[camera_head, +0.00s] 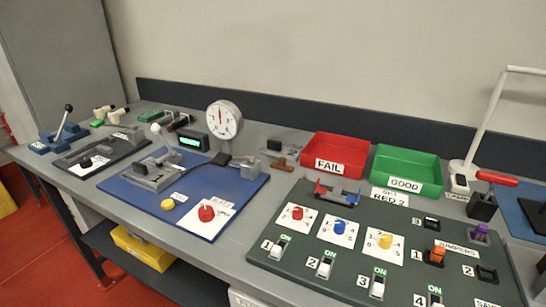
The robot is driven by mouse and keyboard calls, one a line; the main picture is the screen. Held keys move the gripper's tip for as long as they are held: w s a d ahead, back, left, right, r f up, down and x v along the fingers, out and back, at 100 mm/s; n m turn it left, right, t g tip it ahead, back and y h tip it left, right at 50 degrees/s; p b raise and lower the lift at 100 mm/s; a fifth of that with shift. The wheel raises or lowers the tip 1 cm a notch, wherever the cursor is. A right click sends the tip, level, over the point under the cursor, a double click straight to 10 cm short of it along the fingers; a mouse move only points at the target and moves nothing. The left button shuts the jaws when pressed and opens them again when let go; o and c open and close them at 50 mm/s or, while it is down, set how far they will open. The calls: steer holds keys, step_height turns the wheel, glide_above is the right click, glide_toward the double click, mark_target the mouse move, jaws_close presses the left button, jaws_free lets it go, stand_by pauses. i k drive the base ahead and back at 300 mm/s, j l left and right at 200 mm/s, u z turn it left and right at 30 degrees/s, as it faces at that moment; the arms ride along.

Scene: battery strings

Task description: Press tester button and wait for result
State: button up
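A blue board (207,227) lies on the bench left of centre. On it stand a round dial gauge (223,120) on a post and a grey metal fixture (153,177). A small black box with a lit green display (189,142) sits behind the fixture; its text is too small to read. A yellow button (168,204) is at the board's front, beside a small label. A red knob (206,213) sits on a white label to its right. I cannot tell from the labels which is the tester button. My gripper is not in view.
A red FAIL tray (344,147) and a green GOOD tray (408,166) stand behind a dark panel (305,253) with knobs and ON switches. A white lamp arm (489,125) and red-handled clamp (497,179) stand at right. Other fixtures (62,135) crowd the left.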

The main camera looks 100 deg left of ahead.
mark_target(166, 204)
steer(key=u, duration=2.9)
